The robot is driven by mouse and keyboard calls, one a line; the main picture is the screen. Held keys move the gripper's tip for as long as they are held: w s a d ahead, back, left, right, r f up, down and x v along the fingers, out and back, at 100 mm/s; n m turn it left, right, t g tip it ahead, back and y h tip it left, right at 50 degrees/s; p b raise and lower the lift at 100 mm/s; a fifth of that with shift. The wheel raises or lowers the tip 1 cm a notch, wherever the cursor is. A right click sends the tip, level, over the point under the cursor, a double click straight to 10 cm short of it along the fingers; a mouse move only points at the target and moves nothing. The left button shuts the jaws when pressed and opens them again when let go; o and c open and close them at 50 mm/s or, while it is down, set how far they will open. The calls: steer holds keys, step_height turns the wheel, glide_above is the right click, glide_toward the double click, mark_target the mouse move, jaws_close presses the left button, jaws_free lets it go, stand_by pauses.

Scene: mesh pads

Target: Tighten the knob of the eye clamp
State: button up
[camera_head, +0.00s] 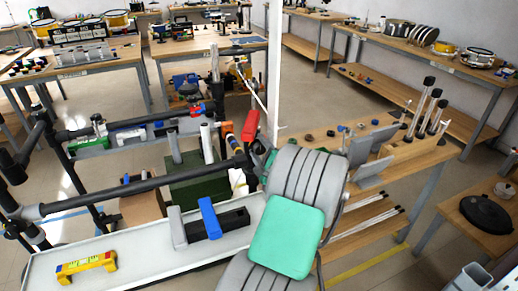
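A long black bar (130,189) runs across the left side to a small dark clamp-like fitting (256,157) near the middle. A red upright part (251,126) stands just above this fitting, and a small orange part (229,134) is to its left. I cannot tell for sure which part is the eye clamp or its knob. My grey ribbed arm with a mint-green panel rises from the bottom and covers the area right of the fitting. My gripper's fingers cannot be made out there; the arm and dark parts hide or blend with them.
A pale tray-like bench (130,255) below the bar holds a yellow toy-like block (86,267) and a blue clamp (210,218). A wooden table (425,150) on the right holds grey plates and several upright black-topped rods.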

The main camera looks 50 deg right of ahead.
steer(key=shift+o, duration=0.3)
steer(key=b+v, duration=0.1)
steer(key=v, duration=0.6)
steer(key=shift+s+a, duration=0.2)
steer(key=shift+s, duration=0.15)
